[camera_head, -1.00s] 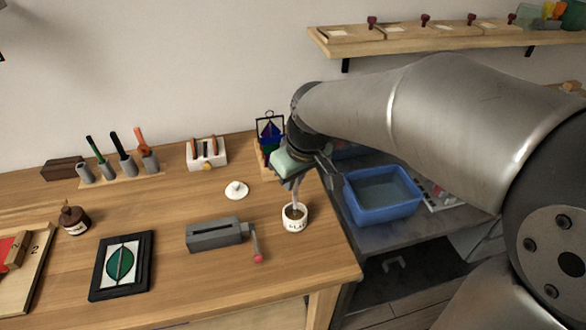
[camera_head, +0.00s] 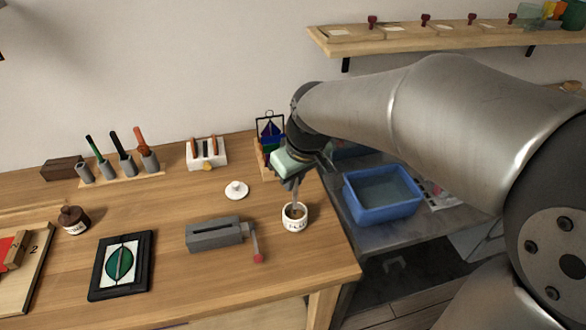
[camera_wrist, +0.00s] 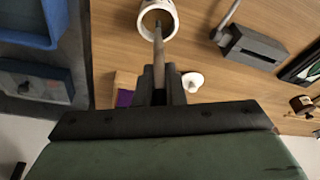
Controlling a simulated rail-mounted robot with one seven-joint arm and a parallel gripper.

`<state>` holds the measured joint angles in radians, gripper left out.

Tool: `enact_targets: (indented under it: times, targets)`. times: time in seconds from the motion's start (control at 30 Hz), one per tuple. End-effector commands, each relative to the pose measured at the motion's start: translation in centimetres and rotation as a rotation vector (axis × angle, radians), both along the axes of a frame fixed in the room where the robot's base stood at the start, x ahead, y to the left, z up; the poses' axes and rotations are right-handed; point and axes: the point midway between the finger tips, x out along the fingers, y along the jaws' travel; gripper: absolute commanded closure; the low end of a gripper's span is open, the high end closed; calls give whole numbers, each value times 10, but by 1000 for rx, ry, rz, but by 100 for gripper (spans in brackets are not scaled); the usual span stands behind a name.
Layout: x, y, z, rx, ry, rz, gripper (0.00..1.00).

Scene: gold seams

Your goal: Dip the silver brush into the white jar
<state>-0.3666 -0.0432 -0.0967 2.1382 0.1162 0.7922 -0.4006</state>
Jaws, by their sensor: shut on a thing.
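The white jar (camera_head: 295,224) stands upright and open near the table's right front edge, with dark lettering on its side and brown contents. My gripper (camera_head: 291,182) is above it, shut on the silver brush (camera_head: 296,196). The brush points down, and its lower end is at the jar's mouth, apparently inside the rim. In the wrist view the brush (camera_wrist: 158,48) runs from between the fingers to the brown contents within the jar's rim (camera_wrist: 174,24). How deep the tip sits is hard to tell.
A grey box with a crank (camera_head: 215,234) stands just left of the jar. A white lid (camera_head: 236,190) lies behind it. A picture stand (camera_head: 270,135) is behind my gripper. A blue bin (camera_head: 382,194) sits to the right, beyond the table edge.

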Motion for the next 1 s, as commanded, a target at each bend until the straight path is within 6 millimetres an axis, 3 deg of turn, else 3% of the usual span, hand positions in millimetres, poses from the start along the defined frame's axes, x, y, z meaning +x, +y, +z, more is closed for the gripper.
enact_targets:
  times: [1.0]
  targets:
    - [0,0,-10,0,0,0,100]
